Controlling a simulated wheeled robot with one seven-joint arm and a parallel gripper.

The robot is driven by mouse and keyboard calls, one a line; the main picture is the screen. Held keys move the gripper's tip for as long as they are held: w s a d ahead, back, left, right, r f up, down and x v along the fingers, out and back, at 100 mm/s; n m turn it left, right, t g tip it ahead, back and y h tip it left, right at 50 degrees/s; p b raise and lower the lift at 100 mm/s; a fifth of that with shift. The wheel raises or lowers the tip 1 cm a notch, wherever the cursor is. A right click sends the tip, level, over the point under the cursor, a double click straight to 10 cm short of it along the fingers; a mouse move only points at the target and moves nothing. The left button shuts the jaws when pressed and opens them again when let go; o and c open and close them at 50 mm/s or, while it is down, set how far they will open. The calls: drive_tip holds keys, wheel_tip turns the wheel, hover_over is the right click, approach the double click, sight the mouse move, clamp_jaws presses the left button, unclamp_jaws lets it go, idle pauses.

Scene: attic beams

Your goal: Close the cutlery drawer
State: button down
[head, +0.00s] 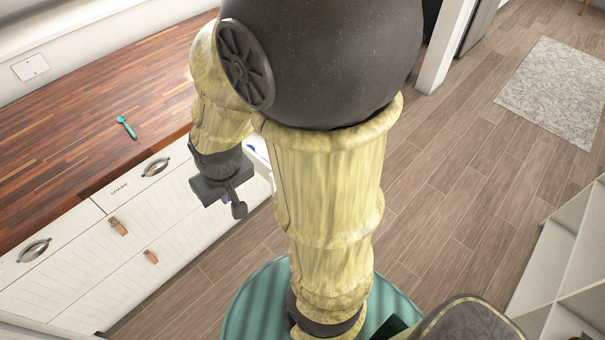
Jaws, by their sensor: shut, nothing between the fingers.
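My gripper (238,207) is shut and empty, pointing down in front of the white cabinet fronts. A white drawer edge (260,150) with a bit of blue shows just right of my wrist, mostly hidden by my arm. It may be the cutlery drawer standing partly open, but I cannot read a label or tell how far out it is. I cannot tell whether my gripper touches it. Left of my gripper, a drawer labelled "SPARE" (120,188) with a metal handle sits flush under the counter.
A wooden counter (70,140) holds a teal spoon (126,127). Another metal handle (34,250) and leather pulls (118,226) stick out from the fronts. White shelves (565,265) stand at right. The plank floor (460,170) is clear up to a grey rug (555,88).

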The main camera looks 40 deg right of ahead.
drive_tip(key=w+d+f+m+h+b, duration=0.1)
drive_tip(key=d+f+m, duration=0.15)
drive_tip(key=d, duration=0.25)
drive_tip(key=w+d+f+m+b, duration=0.1)
drive_tip(key=w+d+f+m, duration=0.15)
drive_tip(key=d, duration=0.35)
drive_tip(key=s+d+f+m+t+b, duration=0.2)
drive_tip(key=d+f+m, duration=0.4)
drive_tip(key=d, duration=0.3)
drive_tip(key=s+d+f+m+t+y+b, duration=0.1)
drive_tip(key=s+d+f+m+t, duration=0.3)
drive_tip(key=d, duration=0.5)
wheel_tip(320, 180, down, 4)
drive_tip(key=shift+s+r+m+t+y+b, duration=0.3)
drive_tip(key=shift+s+m+t+b, duration=0.1)
drive_tip(key=shift+s+m+b, duration=0.6)
drive_tip(key=shift+w+f, duration=0.1)
drive_tip(key=shift+w, duration=0.1)
drive_tip(key=w+r+b+x, duration=0.2)
drive_tip(key=b+x, duration=0.3)
drive_tip(key=x, duration=0.7)
drive_tip(key=shift+w+f, duration=0.25)
drive_tip(key=shift+w+a, duration=0.1)
